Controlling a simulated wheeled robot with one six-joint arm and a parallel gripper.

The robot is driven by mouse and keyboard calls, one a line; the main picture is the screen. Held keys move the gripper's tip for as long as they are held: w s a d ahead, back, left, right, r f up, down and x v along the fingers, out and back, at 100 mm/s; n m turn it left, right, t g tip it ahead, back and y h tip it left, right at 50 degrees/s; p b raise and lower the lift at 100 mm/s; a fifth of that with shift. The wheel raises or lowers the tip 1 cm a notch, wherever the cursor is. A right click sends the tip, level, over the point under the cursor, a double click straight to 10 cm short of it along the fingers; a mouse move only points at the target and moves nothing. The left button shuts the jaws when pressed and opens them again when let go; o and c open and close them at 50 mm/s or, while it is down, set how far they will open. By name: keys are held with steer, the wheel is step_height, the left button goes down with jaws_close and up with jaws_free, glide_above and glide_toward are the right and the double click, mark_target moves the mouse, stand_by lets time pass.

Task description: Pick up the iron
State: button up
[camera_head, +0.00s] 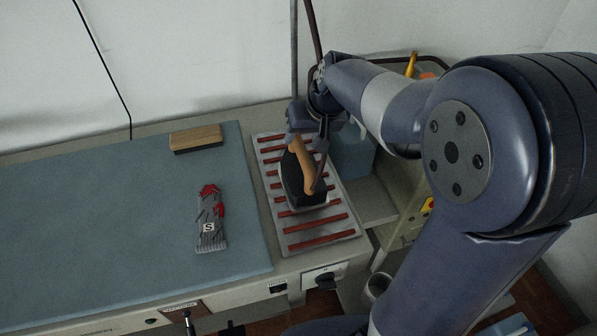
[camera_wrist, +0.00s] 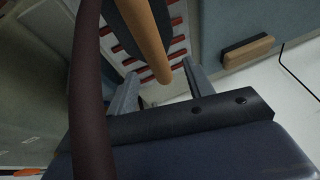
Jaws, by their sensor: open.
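The iron (camera_head: 292,178) stands on a grey rest with red strips (camera_head: 318,238) at the right end of the table. Its tan wooden handle (camera_head: 303,163) is on top, just below my gripper (camera_head: 308,140). In the wrist view the handle (camera_wrist: 148,40) reaches down between the two open fingers of my gripper (camera_wrist: 160,85). The dark body of the iron (camera_wrist: 172,28) lies beyond it. The jaws are open, and I cannot tell whether a finger touches the handle. Part of the iron is hidden by my gripper in the head view.
A wood-topped block (camera_head: 196,138) and a grey and red item marked S (camera_head: 211,220) lie on the blue mat (camera_head: 90,220). A dark cord or hose (camera_wrist: 88,100) runs close past my gripper. A blue-grey bin (camera_head: 353,152) stands right of the rest.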

mark_target(301, 145)
steer(key=x, duration=0.2)
steer(key=s+x, duration=0.1)
steer(key=x, duration=0.2)
steer(key=shift+d+f+p, duration=0.2)
steer(key=shift+f+p, duration=0.05)
steer(key=shift+p, duration=0.05)
jaws_close()
steer(key=shift+w+r, duration=0.15)
steer(key=shift+r, duration=0.05)
